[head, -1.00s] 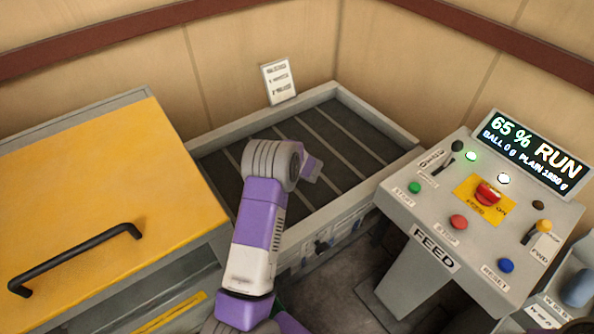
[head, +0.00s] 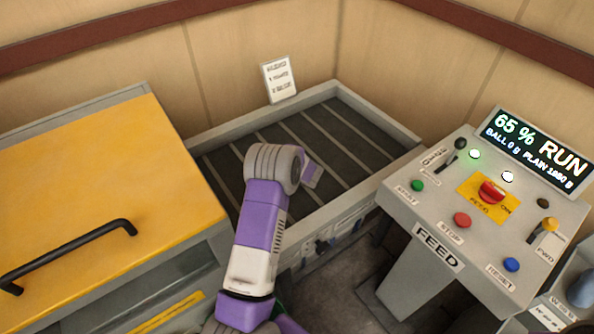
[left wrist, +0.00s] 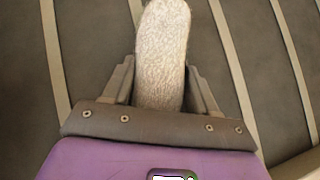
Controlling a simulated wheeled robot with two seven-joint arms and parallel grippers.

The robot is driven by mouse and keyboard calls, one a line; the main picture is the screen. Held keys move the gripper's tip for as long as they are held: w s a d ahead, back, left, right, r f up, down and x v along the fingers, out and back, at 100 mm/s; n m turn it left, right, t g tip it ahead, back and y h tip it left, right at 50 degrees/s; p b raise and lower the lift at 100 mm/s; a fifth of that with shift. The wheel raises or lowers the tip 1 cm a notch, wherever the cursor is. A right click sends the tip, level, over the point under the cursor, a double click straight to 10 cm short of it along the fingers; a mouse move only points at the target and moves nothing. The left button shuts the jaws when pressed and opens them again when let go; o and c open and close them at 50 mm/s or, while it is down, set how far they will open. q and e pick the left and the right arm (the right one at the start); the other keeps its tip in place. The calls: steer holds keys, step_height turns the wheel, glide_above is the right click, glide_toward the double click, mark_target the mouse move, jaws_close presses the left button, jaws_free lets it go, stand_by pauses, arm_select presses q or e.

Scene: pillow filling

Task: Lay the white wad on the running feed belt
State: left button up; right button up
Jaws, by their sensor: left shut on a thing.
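The white wad (left wrist: 162,50) shows in the left wrist view as a long, pale, fibrous piece. My left gripper (left wrist: 160,85) is shut on it, with a finger on each side. The wad's far end points out over the dark belt; I cannot tell whether it touches the belt. In the head view my left arm reaches over the feed belt (head: 345,150), a dark bed with pale cross slats inside a grey frame. There my left gripper is mostly hidden behind the wrist, and the wad is hidden too. My right gripper is not in view.
The feed console (head: 475,215) stands at the right, with a lit display (head: 540,150) reading "65 % RUN". A yellow lid (head: 110,190) with a black handle (head: 70,255) is at the left. A small notice (head: 279,79) stands behind the belt. The belt's right side is clear.

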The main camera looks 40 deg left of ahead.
arm_select(q)
steer(key=o, duration=1.1)
steer(key=shift+o, duration=0.2)
steer(key=shift+r+p, duration=0.2)
steer(key=shift+p, duration=0.15)
steer(key=shift+d+r+p, duration=0.15)
steer(key=shift+r+p, duration=0.6)
steer(key=v, duration=1.1)
steer(key=shift+s, duration=0.25)
steer(key=shift+d, duration=0.15)
